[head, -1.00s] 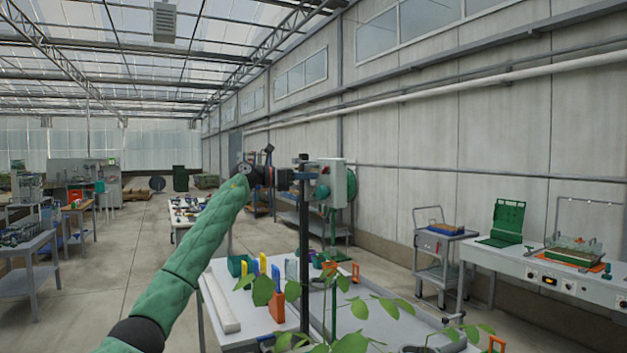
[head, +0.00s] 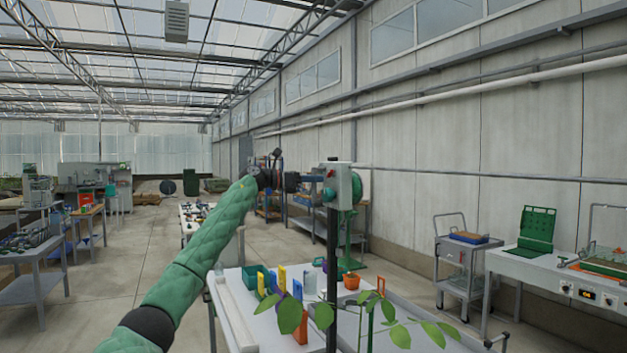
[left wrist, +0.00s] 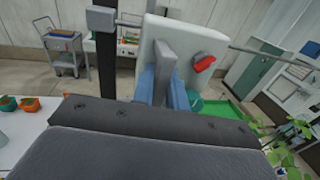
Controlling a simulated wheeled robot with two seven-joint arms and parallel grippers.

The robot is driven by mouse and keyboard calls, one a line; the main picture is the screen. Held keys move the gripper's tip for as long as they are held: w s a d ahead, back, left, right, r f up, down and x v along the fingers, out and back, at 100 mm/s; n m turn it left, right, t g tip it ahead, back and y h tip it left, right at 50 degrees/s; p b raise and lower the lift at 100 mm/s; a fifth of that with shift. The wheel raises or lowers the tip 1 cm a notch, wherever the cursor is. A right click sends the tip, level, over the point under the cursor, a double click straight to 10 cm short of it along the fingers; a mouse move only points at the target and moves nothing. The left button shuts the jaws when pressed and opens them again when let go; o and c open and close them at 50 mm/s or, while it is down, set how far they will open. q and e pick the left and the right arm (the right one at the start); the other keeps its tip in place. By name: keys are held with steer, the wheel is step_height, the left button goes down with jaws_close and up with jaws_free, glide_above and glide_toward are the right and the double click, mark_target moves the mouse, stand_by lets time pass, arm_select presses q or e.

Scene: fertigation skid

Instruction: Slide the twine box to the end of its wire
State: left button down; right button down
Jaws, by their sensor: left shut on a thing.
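The twine box (head: 343,186) is a pale grey box with a red part on it, and it appears in front of the upper part of a dark post (head: 332,270). In the left wrist view the box (left wrist: 190,45) hangs on a thin wire (left wrist: 272,44) that runs out to the right. My left gripper (head: 292,181) is at the box's left side. In the left wrist view its blue fingers (left wrist: 163,88) are shut on a grey tab of the box. My right gripper is not in view.
A table (head: 238,318) with coloured parts and small pots stands below. Leafy plants (head: 400,335) rise in front. A grey cart (head: 466,262) and a bench with a green case (head: 537,232) stand at the right.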

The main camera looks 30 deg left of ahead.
arm_select(q)
steer(key=shift+a+r, duration=0.2)
steer(key=shift+a, duration=0.05)
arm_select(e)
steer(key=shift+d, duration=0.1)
